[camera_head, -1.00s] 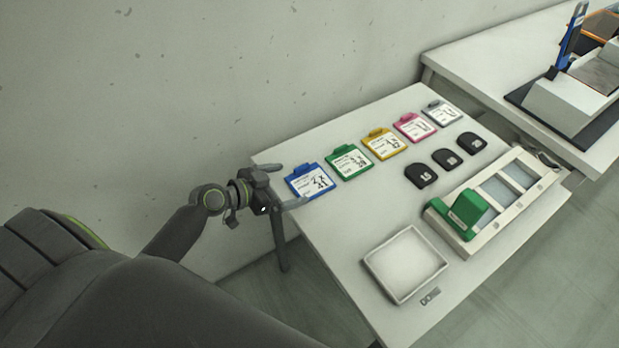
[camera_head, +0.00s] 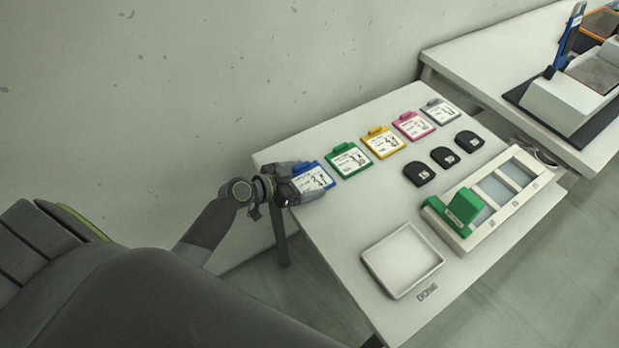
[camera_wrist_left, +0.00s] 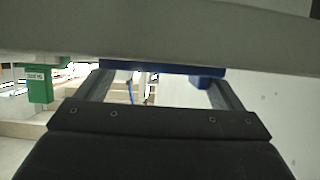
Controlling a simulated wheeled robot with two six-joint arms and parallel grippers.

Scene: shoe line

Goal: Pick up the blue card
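In the left wrist view the two fingers stand wide apart, so the gripper (camera_wrist_left: 160,88) is open. The blue edge of the card (camera_wrist_left: 165,67) shows across the gap near the fingertips, beneath the pale table edge. Whether the fingers touch the card cannot be told. My right gripper is not in view.
Green (camera_head: 348,160), yellow (camera_head: 383,143), pink (camera_head: 413,126) and grey (camera_head: 440,112) cards continue the row. Black numbered pieces (camera_head: 420,173) lie in front. A white tray (camera_head: 372,262) and a holder with a green block (camera_head: 458,208) stand nearer. A wall rises behind.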

